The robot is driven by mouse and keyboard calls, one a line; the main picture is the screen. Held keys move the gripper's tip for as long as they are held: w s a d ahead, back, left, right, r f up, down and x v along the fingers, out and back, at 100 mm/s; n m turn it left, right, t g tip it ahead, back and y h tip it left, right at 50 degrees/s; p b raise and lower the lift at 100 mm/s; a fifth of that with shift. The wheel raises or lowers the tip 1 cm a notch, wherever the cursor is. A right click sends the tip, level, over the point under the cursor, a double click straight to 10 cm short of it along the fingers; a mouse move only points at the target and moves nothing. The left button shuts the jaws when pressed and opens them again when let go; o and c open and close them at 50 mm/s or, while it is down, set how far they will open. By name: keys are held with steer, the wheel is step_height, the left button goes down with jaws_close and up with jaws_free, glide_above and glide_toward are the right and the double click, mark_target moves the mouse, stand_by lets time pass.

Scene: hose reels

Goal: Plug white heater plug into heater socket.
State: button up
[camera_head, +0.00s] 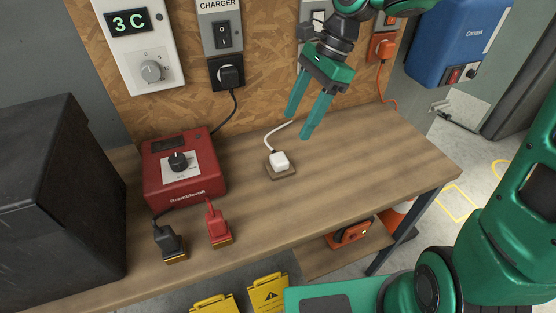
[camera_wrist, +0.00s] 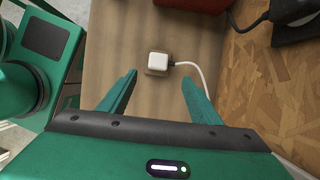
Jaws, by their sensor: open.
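The white heater plug (camera_head: 279,160) sits on a small brown pad (camera_head: 284,174) on the wooden bench. Its white cord runs from it back toward the wall. The plug also shows in the wrist view (camera_wrist: 158,61), ahead of my fingertips, with its cord leaving to the right. My gripper (camera_head: 298,123) is open and empty above the bench, behind and a little right of the plug in the head view. It does not touch the plug. A grey wall plate (camera_head: 312,35) behind my gripper is partly hidden by it; I cannot tell whether it is the heater socket.
A red charger box (camera_head: 184,172) stands left of the plug, with black (camera_head: 168,240) and red (camera_head: 218,226) plugs in front. The charger socket (camera_head: 226,72) holds a black plug. An orange plug (camera_head: 382,47) is at the right wall. The bench's right side is clear.

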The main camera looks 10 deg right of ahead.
glide_above(280, 157)
steer(key=w+d, duration=0.1)
steer(key=d, duration=0.2)
steer(key=shift+a+f, duration=0.15)
steer(key=shift+f, duration=2.45)
steer(key=shift+f, duration=0.1)
steer(key=shift+x, duration=2.5)
steer(key=shift+s+a, duration=0.1)
steer(key=shift+s, duration=0.1)
steer(key=c, duration=1.1)
